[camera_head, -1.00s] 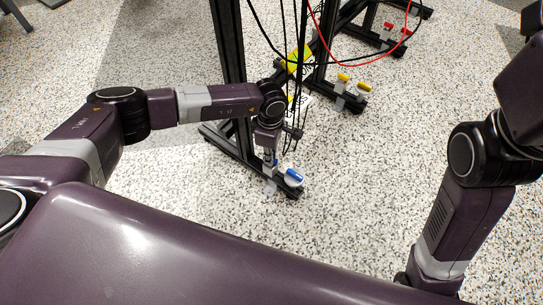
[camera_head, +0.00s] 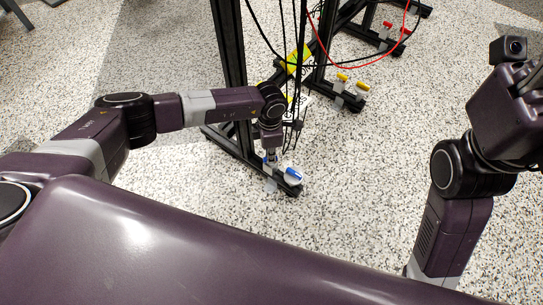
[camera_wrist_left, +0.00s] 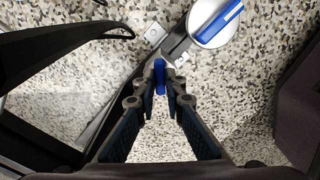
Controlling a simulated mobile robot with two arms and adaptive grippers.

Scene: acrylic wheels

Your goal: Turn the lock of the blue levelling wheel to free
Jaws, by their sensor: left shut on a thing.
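Low on the near end of the black frame is a white round disc with a blue lever (camera_head: 293,174) across it. In the left wrist view this blue lever (camera_wrist_left: 215,22) lies slanted on the disc at the top. My left gripper (camera_head: 270,160) points down beside it. In the left wrist view my left gripper (camera_wrist_left: 160,77) is shut on a second, upright blue lever (camera_wrist_left: 160,80), whose lower part shows between the fingertips. The right arm's end (camera_head: 520,90) is raised at the right edge; its fingers are not clear.
A black upright post (camera_head: 230,60) and hanging black cables stand close behind my left wrist. Yellow levers (camera_head: 350,80) and red levers (camera_head: 396,28) sit on feet farther back. Speckled floor (camera_head: 370,180) is open to the right.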

